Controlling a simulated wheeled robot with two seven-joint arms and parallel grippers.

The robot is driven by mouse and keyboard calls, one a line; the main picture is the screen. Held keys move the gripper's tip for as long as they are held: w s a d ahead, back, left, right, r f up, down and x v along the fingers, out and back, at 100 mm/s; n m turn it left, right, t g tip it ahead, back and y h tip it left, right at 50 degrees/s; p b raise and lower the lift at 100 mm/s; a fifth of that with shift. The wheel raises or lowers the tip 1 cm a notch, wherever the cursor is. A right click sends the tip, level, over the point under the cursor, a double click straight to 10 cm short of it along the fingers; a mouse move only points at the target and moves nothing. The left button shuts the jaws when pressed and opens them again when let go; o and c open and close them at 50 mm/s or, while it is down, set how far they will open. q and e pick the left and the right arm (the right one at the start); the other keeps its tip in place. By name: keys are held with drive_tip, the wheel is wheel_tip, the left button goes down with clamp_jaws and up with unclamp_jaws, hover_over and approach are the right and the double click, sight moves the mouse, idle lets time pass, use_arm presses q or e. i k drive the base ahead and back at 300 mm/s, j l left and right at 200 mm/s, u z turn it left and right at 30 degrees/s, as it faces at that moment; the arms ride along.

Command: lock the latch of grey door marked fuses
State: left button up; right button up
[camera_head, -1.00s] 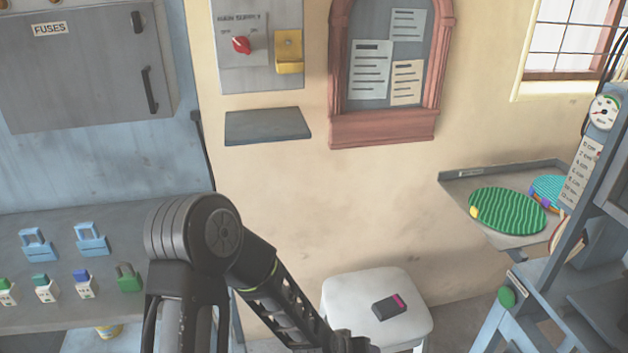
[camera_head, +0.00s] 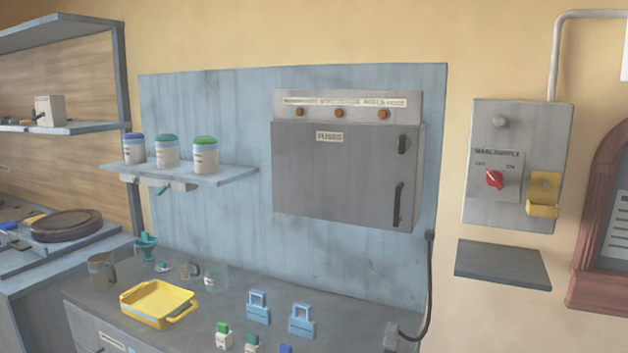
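The grey door marked FUSES (camera_head: 330,182) is the front of a grey box on the blue back panel. It looks shut. Neither of my grippers shows in this view.
A bench (camera_head: 330,338) below holds a yellow tray (camera_head: 128,311), blue padlocks (camera_head: 302,321) and small coloured-top items. A shelf (camera_head: 215,178) with jars is left of the box. A main supply panel (camera_head: 480,215) is on the right wall. The space before the door is clear.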

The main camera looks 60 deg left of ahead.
sight(403, 143)
drive_tip(key=u, duration=1.85)
drive_tip(key=k+j, duration=0.25)
drive_tip(key=i+l, duration=0.25)
drive_tip(key=u, duration=0.05)
